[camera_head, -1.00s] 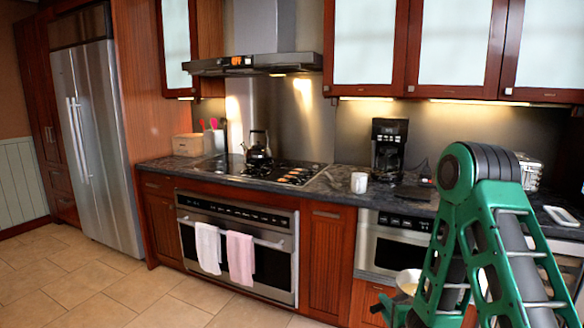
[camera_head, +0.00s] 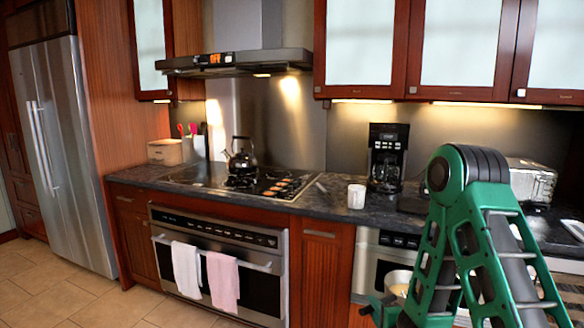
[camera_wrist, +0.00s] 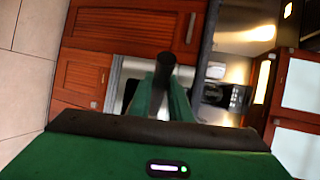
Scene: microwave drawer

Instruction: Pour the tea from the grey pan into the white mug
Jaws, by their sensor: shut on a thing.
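The white mug (camera_head: 356,196) stands upright on the dark counter, right of the stovetop and left of the coffee maker. It also shows small in the wrist view (camera_wrist: 216,70). The grey pan (camera_head: 398,277) is held in front of the microwave drawer, lower than the countertop and apart from the mug. Its bowl is partly hidden by my green arm, and something yellowish shows inside. In the wrist view, my gripper (camera_wrist: 163,92) is shut on the pan's dark handle (camera_wrist: 165,68).
A coffee maker (camera_head: 387,157) and a toaster (camera_head: 531,183) stand on the counter (camera_head: 330,205). A black kettle (camera_head: 242,158) sits on the stovetop. The microwave drawer (camera_head: 368,257) is below the counter. The floor at left is clear.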

